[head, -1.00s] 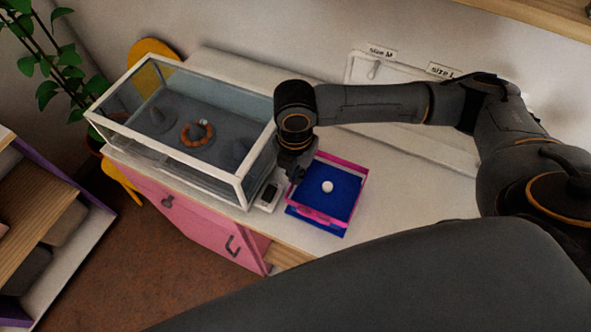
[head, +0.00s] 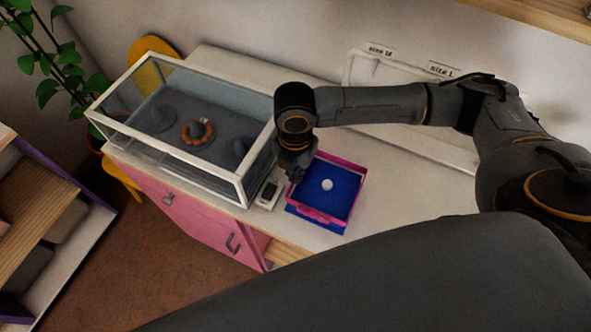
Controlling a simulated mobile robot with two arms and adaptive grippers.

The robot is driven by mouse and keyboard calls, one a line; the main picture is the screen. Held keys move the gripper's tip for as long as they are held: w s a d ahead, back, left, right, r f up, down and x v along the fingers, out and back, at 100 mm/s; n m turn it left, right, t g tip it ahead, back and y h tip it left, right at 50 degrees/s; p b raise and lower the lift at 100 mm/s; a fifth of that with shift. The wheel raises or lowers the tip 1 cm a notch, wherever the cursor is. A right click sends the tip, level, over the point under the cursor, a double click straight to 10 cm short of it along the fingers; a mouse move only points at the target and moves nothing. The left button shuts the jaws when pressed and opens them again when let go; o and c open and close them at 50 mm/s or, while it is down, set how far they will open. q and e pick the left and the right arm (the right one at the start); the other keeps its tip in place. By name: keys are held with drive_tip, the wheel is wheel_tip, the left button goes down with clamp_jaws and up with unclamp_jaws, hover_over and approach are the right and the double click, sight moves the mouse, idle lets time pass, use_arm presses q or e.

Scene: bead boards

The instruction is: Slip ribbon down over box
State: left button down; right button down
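A blue box (head: 340,198) with a small white round knob (head: 327,185) on top sits on the white counter. A pink ribbon (head: 346,163) forms a square loop around the box's upper part. Blue shows below the loop's near side, where a pink bow-like part (head: 316,215) lies. My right gripper (head: 295,177) points down at the loop's left side and seems to touch it. Its fingertips are small and dark, so I cannot tell whether they are closed on the ribbon. My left gripper is not in view.
A glass display case (head: 187,171) with an orange beaded ring (head: 197,132) stands close left of my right gripper. A small device (head: 268,194) lies between case and box. The white counter (head: 405,190) is clear right of the box. A bead board (head: 432,128) stands behind my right arm.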

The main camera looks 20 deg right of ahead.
idle(0.4)
drive_tip(key=shift+p, duration=0.5)
drive_tip(key=c, duration=2)
unclamp_jaws()
drive_tip(key=shift+c, duration=0.2)
drive_tip(key=o, duration=1)
